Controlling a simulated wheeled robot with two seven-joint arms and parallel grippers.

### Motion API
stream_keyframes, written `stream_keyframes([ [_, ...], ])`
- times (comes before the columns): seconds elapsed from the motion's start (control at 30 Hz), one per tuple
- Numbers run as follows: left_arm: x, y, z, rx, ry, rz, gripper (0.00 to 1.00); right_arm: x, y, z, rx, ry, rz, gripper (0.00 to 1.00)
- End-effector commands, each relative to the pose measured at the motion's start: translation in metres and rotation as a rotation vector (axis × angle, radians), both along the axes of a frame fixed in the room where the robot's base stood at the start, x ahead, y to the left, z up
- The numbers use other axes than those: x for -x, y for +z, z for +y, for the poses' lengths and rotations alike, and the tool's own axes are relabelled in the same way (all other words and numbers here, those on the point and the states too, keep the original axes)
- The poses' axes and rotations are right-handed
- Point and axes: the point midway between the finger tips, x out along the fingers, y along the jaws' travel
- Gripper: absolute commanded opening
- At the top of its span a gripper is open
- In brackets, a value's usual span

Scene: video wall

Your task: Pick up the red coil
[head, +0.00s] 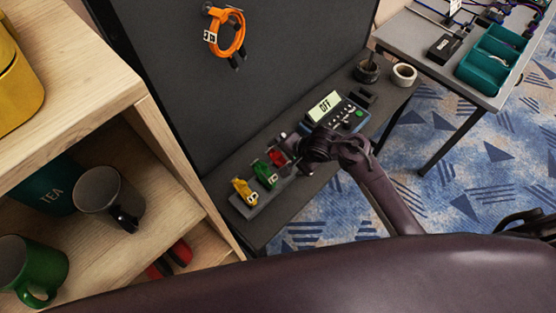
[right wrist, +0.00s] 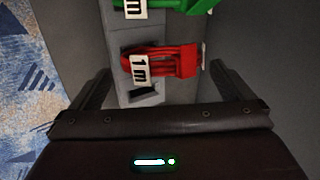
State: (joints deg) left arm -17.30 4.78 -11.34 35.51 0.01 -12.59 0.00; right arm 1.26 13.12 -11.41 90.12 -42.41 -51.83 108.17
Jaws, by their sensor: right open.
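The red coil (head: 277,157), with a white "1 m" tag, sits at the right end of a grey holder (head: 241,207) on the dark shelf. In the right wrist view the red coil (right wrist: 174,64) lies ahead, between the lines of the two fingers, with clear gaps on both sides. My right gripper (head: 290,147) is open and empty, close beside the red coil; it also shows in the right wrist view (right wrist: 160,74). It partly covers the coil's right side in the head view. My left gripper is not in view.
A green coil (head: 265,174) and a yellow coil (head: 243,190) sit in the same holder. A device reading "OFF" (head: 324,106) stands close beyond my gripper. An orange cable (head: 239,35) hangs on the dark panel. A wooden shelf unit (head: 160,125) stands at left.

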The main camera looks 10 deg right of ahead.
Motion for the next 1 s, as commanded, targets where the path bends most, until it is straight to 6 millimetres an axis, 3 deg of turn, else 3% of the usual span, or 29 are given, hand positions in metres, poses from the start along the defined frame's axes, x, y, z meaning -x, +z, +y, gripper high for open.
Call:
stream_keyframes([
  [0.13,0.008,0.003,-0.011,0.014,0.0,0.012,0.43,-0.007,-0.018,0.009,0.003,0.003,0.001,1.0],
  [0.3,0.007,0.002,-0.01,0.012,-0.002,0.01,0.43,-0.015,-0.036,0.017,0.001,0.001,-0.001,1.0],
  [0.6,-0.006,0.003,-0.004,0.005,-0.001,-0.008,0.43,-0.017,-0.041,0.018,0.002,0.001,-0.002,1.0],
  [0.9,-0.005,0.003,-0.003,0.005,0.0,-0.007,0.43,-0.016,-0.042,0.018,0.001,0.0,-0.001,0.63],
  [1.0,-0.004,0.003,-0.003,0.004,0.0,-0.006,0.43,-0.017,-0.041,0.018,0.0,0.0,-0.002,0.62],
])
